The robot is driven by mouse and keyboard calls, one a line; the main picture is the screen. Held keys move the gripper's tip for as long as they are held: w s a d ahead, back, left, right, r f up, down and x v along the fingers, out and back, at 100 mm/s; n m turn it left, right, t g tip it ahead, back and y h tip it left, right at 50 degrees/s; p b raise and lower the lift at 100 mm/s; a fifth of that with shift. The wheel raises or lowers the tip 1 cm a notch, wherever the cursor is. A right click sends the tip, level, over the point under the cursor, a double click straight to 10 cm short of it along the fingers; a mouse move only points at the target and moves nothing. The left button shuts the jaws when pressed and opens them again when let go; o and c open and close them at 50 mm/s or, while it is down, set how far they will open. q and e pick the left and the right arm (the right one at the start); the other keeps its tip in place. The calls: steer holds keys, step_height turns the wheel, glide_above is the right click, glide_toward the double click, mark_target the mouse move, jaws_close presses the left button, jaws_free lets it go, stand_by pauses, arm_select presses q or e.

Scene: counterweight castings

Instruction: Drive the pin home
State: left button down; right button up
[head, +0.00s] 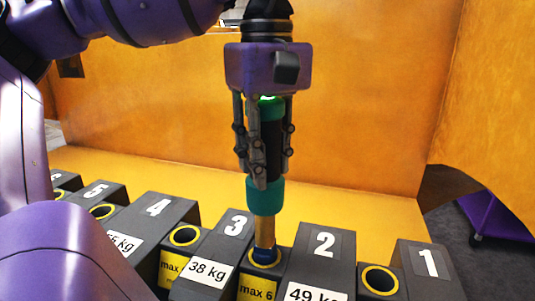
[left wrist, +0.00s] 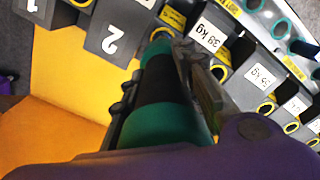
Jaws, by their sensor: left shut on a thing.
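My left gripper (head: 266,172) is shut on the pin's upper grip, which is black with teal ends. The pin (head: 264,226) stands nearly upright in the head view. Its brass-coloured shank runs down to a dark blue band at the yellow-ringed hole (head: 282,260) between castings 3 and 2. The tip is hidden, and how deep it sits cannot be told. The pin's grip (left wrist: 166,88) also fills the middle of the left wrist view and hides its lower end. My right gripper is not in view.
Dark numbered castings stand in a row: casting 1 (head: 428,262), casting 2 (head: 325,245), casting 3 (head: 232,232) and casting 4 (head: 155,212) among them. Another yellow-ringed hole (head: 379,280) looks empty. An orange wall (head: 350,110) rises behind. A purple cart (head: 497,215) stands at right.

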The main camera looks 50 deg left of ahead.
mark_target(267, 112)
arm_select(q)
steer(key=shift+f, duration=1.7)
stand_by(1.2)
steer(key=shift+r, duration=0.1)
step_height(267, 112, up, 10)
steer(key=shift+f, duration=0.1)
stand_by(0.5)
stand_by(1.1)
